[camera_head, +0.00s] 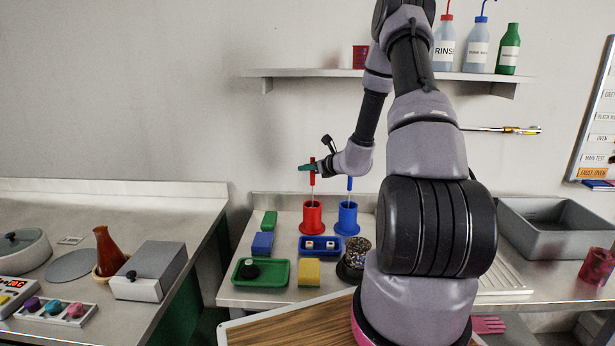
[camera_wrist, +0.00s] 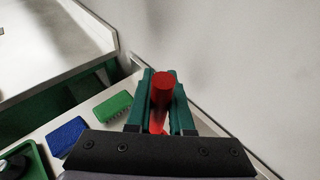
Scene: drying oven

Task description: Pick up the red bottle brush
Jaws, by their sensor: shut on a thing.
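The red bottle brush (camera_head: 312,178) stands upright above the red holder (camera_head: 312,216), its thin stem running down into the holder's mouth. My gripper (camera_head: 308,168) is shut on the upper part of its red handle. In the wrist view the red handle (camera_wrist: 163,88) sits between the two green fingers of my gripper (camera_wrist: 161,100). The bristle end is hidden inside the red holder.
A blue holder with a blue brush (camera_head: 347,217) stands just right of the red one. A blue tray (camera_head: 320,246), a green tray (camera_head: 262,272), a yellow sponge (camera_head: 309,272) and a scourer pot (camera_head: 354,260) are in front. A shelf (camera_head: 390,73) with bottles is above.

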